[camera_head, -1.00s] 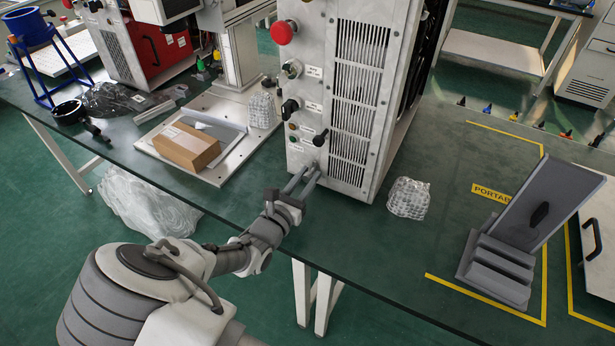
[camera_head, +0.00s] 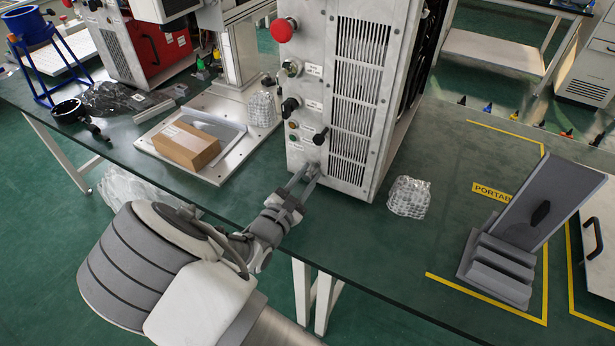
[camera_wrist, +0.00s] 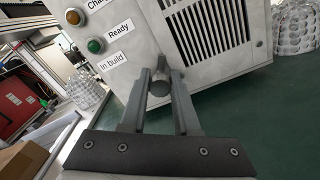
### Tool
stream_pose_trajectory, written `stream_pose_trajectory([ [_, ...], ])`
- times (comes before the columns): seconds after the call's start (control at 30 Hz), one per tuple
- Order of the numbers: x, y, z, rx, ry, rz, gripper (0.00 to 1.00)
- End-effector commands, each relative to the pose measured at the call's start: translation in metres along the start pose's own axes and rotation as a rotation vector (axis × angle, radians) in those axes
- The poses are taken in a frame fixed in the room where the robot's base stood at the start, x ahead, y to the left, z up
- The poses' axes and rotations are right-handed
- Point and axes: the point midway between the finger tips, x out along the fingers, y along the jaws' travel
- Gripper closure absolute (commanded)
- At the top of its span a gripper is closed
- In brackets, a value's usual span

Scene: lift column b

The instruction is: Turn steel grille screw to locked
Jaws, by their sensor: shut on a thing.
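The grille screw shows in the wrist view as a dark grey, round-ended stub (camera_wrist: 159,87) on the pale panel beside the slotted grille (camera_wrist: 211,32). My gripper (camera_wrist: 160,90) is shut on it, one finger on each side. In the head view my gripper (camera_head: 311,172) reaches the lower front of the tall steel cabinet (camera_head: 366,180), and its fingers mostly hide the screw. The fingers look crossways to the panel's edges in the wrist view. I cannot read any locked mark or the screw's exact angle.
Just above are a black knob (camera_head: 320,136) and small lamps, with a red stop button (camera_head: 283,31) higher up. Bubble wrap (camera_head: 409,197) lies right of the cabinet. A cardboard box (camera_head: 187,146) stands left. The dark green table top (camera_head: 350,235) before the cabinet is clear.

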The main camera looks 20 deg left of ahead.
Motion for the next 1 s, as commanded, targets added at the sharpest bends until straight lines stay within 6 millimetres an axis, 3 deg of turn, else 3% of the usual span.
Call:
stream_pose_trajectory([
  [1.0,0.0010,-0.0015,-0.0035,0.899,0.001,0.001,1.00],
])
